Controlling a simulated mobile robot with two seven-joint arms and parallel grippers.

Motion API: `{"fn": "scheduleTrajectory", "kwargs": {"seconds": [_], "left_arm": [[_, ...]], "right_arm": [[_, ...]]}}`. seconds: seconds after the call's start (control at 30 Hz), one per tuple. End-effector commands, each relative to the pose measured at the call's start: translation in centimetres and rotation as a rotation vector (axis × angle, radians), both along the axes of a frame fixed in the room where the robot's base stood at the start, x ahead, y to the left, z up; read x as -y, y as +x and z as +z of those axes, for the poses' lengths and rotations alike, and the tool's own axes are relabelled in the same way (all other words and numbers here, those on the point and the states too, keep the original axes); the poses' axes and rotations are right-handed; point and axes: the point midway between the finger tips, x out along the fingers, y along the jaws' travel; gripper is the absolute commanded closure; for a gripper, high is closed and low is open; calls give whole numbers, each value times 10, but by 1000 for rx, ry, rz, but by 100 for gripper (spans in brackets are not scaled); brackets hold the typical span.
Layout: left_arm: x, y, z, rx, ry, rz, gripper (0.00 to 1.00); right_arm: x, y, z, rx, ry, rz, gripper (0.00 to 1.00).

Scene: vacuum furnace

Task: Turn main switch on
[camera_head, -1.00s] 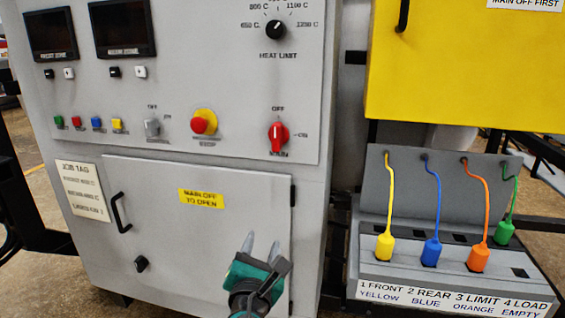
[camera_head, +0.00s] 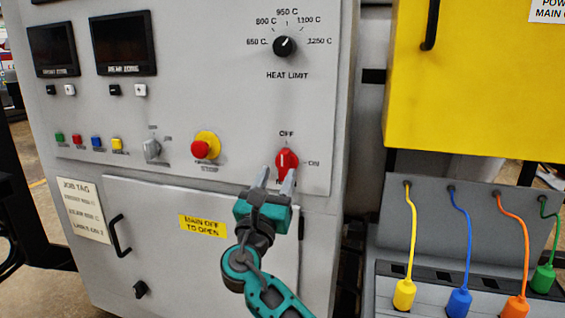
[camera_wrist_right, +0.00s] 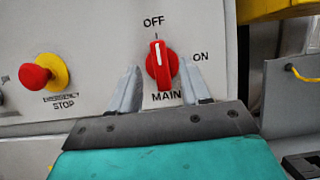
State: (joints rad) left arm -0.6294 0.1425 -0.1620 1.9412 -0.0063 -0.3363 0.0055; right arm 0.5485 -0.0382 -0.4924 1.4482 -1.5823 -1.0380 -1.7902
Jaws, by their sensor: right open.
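The red main switch (camera_head: 286,161) is on the grey furnace panel, below the heat limit dial. Its white pointer line stands upright toward OFF, and ON is marked to its right. The switch also shows in the right wrist view (camera_wrist_right: 161,65), labelled MAIN. My right gripper (camera_head: 275,181) is open, with its fingertips just below and around the lower part of the knob. In the right wrist view its two fingers (camera_wrist_right: 160,88) stand to the left and right of the switch, with gaps on both sides. My left gripper is not in view.
A red emergency stop (camera_head: 204,148) on a yellow collar is left of the switch. The door (camera_head: 170,260) below has a handle (camera_head: 120,236). A yellow cabinet (camera_head: 460,90) and colored plugs, including a blue one (camera_head: 459,302), are at the right.

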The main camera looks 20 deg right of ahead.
Motion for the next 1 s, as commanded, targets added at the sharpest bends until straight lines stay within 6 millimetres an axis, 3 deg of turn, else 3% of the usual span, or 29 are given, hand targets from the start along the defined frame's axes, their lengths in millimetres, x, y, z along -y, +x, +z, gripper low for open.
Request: {"fn": "scheduleTrajectory", "kwargs": {"seconds": [0.3, 0.67, 1.0], "left_arm": [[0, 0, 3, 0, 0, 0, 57], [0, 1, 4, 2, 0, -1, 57], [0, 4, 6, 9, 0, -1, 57]], "right_arm": [[22, 32, 16, 0, 0, 1, 53], [24, 36, 17, -1, 1, 1, 53], [24, 35, 17, -1, 1, 1, 86]]}}
